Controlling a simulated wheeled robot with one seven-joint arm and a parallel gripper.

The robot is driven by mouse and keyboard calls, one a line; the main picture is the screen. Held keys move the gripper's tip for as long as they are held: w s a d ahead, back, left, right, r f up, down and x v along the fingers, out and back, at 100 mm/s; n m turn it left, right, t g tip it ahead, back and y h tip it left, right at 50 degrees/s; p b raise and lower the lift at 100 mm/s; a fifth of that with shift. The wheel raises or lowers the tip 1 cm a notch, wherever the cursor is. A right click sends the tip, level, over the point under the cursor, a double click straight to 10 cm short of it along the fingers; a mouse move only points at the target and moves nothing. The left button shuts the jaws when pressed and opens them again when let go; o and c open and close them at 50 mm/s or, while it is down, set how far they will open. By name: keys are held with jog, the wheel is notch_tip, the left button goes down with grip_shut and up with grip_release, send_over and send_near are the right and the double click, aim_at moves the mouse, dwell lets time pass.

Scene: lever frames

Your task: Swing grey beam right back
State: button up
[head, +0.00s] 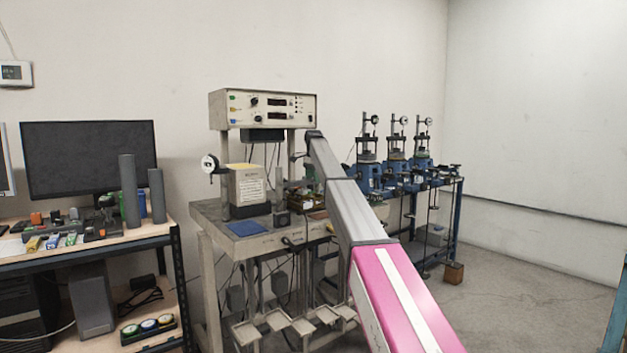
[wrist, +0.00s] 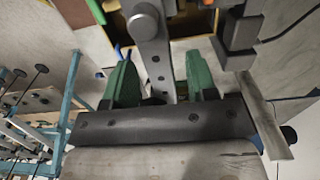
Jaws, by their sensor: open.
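In the wrist view a grey beam (wrist: 155,66) with small dark holes runs up the picture to a round dark grey pivot or knob (wrist: 144,24). My gripper (wrist: 159,60) is open, with one green finger on each side of the beam. The beam's lower end is hidden behind the dark gripper body. In the head view my arm reaches to the cluttered bench, and I cannot make out the gripper or the beam there.
The bench (head: 211,213) carries a white instrument box (head: 285,108) on posts and a blue mat (head: 246,229). Blue lever frames (head: 367,176) stand behind at right. A shelf desk with a monitor (head: 88,158) is at left.

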jog(key=shift+f, duration=0.35)
grip_shut()
